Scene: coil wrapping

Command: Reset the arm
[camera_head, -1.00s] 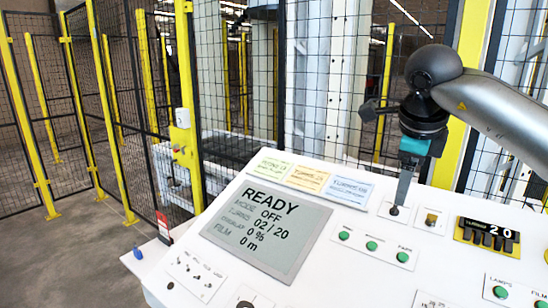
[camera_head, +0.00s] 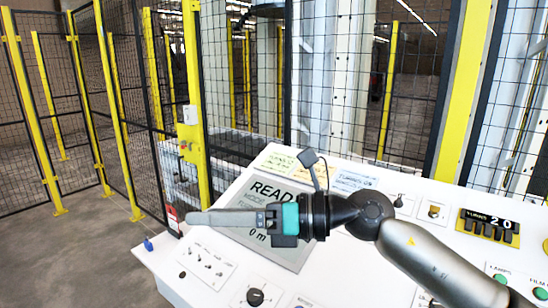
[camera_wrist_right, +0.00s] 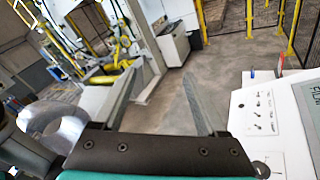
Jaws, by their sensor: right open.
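My right gripper (camera_head: 192,217) is held level in front of the control panel's screen and points left in the head view. Its two fingers overlap there and cover part of the screen. In the right wrist view the fingers (camera_wrist_right: 163,72) stand apart with nothing between them, so the gripper is open and empty. My dark wrist and grey forearm reach in from the lower right. The left gripper is in neither view.
Yellow-posted mesh fencing (camera_head: 105,110) stands behind. The floor (camera_head: 75,255) at left is clear. Yellow machinery (camera_wrist_right: 115,75) shows in the wrist view.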

